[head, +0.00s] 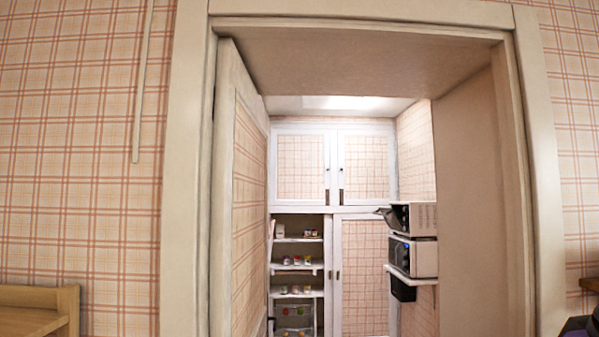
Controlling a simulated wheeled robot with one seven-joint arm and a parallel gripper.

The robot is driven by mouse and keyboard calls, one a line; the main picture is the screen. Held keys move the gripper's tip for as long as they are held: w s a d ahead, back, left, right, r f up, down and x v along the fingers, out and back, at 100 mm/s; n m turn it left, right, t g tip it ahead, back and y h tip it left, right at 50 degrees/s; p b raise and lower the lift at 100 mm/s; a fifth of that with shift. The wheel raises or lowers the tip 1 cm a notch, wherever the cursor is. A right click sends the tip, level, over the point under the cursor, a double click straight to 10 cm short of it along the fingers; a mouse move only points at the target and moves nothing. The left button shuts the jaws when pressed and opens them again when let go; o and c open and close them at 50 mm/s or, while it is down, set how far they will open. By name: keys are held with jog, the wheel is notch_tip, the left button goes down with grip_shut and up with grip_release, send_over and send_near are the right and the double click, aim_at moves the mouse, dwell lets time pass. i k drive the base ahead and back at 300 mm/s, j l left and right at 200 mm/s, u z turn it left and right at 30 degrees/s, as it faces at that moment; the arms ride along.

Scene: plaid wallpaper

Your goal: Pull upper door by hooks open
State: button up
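Through a doorway I see a tall white-framed cupboard with plaid panels at the far end of a small room. Its upper left door (300,167) and upper right door (364,167) both look closed and meet at a white middle strip. Small dark fittings show near their inner lower edges; they are too small to tell whether they are hooks. My gripper is not in view.
The door frame (188,170) surrounds the opening, with a plaid door (247,190) swung inward on the left. Below, shelves (297,241) with small items stand open beside a closed lower door (364,275). Microwaves (413,257) jut from the right wall.

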aim_at(301, 158)
jog(key=i+z, duration=0.15)
jog(key=i, duration=5.45)
